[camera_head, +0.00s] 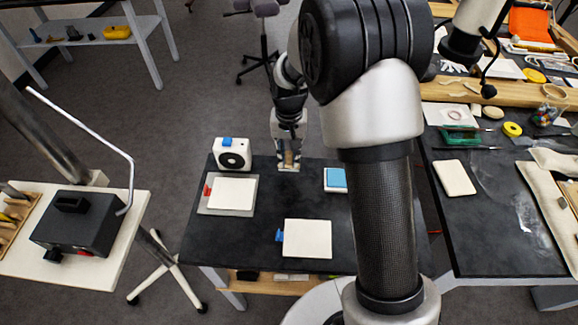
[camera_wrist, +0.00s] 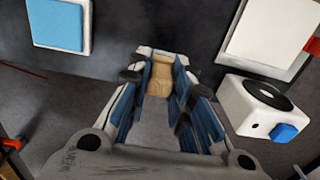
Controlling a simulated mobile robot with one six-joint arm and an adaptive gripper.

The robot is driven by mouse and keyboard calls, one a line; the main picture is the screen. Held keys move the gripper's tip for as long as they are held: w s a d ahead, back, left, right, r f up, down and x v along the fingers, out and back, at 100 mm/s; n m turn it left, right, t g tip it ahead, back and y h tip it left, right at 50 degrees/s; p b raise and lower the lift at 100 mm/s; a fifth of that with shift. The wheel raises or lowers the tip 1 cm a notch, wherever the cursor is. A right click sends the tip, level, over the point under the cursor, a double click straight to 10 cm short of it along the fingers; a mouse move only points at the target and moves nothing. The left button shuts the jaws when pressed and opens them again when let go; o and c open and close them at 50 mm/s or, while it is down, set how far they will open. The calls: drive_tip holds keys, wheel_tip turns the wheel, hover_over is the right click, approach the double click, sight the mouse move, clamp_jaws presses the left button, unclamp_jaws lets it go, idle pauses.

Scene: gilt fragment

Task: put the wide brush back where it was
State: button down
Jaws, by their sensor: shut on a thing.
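My gripper (camera_head: 289,158) hangs over the far edge of the dark table in the head view, between a white box and a blue pad. In the wrist view my gripper (camera_wrist: 159,75) has its fingers closed on both sides of a tan piece, which I take to be the wide brush (camera_wrist: 160,78). Only a short tan block of the brush shows between the fingertips; the rest is hidden. The brush also shows as a small pale patch (camera_head: 288,166) in the head view. Whether it touches the table I cannot tell.
The dark table (camera_head: 265,220) carries the white box with a black disc (camera_head: 232,153), the blue pad (camera_head: 336,178) and pale panels (camera_head: 232,193) (camera_head: 307,239). Its middle is bare. A cluttered bench (camera_head: 480,215) stands right; a black device (camera_head: 83,225) sits on a stand left.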

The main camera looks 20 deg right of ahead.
sight(289, 162)
drive_tip(key=shift+f+b, duration=0.6)
drive_tip(key=shift+f, duration=1.5)
drive_tip(key=shift+f, duration=0.15)
drive_tip(key=c, duration=1.4)
unclamp_jaws()
drive_tip(key=shift+c, duration=0.2)
